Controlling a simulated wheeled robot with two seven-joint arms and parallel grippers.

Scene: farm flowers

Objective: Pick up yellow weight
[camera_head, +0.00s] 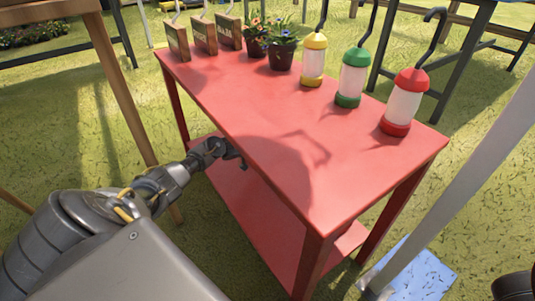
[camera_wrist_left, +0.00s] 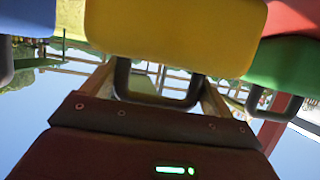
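In the left wrist view, a yellow block (camera_wrist_left: 175,35) fills the top middle, with a dark looped handle (camera_wrist_left: 157,101) at its lower side; I take it for the yellow weight. My left gripper (camera_wrist_left: 157,85) shows its two fingers apart, one on each side of the handle. I cannot tell whether they touch it. In the head view my left gripper (camera_head: 238,160) is at the near left edge of the red table (camera_head: 300,170), and no such block shows there. My right gripper is not in view.
Green (camera_wrist_left: 285,65), red (camera_wrist_left: 295,15) and blue (camera_wrist_left: 38,15) blocks flank the yellow one. On the table stand yellow (camera_head: 313,62), green (camera_head: 352,80) and red (camera_head: 404,103) lanterns, potted flowers (camera_head: 281,52) and wooden signs (camera_head: 203,35). The table's near half is clear.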

